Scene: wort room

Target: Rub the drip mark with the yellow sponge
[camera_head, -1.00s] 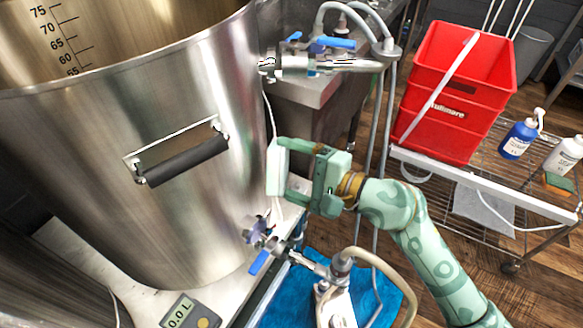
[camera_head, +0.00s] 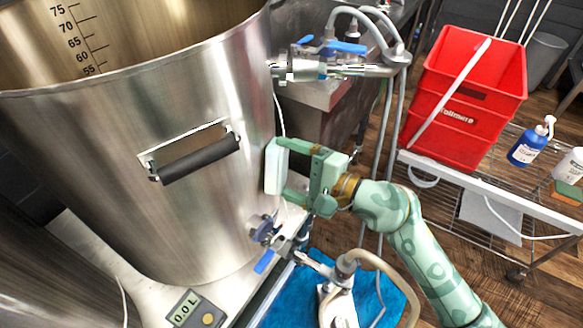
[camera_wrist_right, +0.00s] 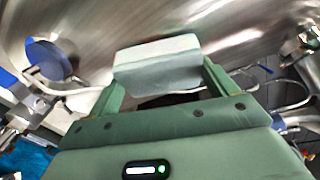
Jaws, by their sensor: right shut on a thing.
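My right gripper (camera_head: 285,170) is shut on a pale, whitish-green block (camera_head: 276,165), held upright beside the right side of the steel kettle (camera_head: 110,150). In the right wrist view the block (camera_wrist_right: 157,63) sits between the fingertips, in front of the kettle wall. I cannot tell whether it touches the wall. The block does not look yellow. A green-topped sponge-like pad with a brownish side (camera_head: 567,191) lies on the wire cart at the right. I cannot make out a drip mark on the kettle. My left gripper is out of view.
An upper valve (camera_head: 330,68) and a lower valve (camera_head: 268,232) stick out from the kettle near my right gripper. Hoses and a pump (camera_head: 338,300) stand below. A red crate (camera_head: 465,95) and a blue bottle (camera_head: 530,142) are on the cart.

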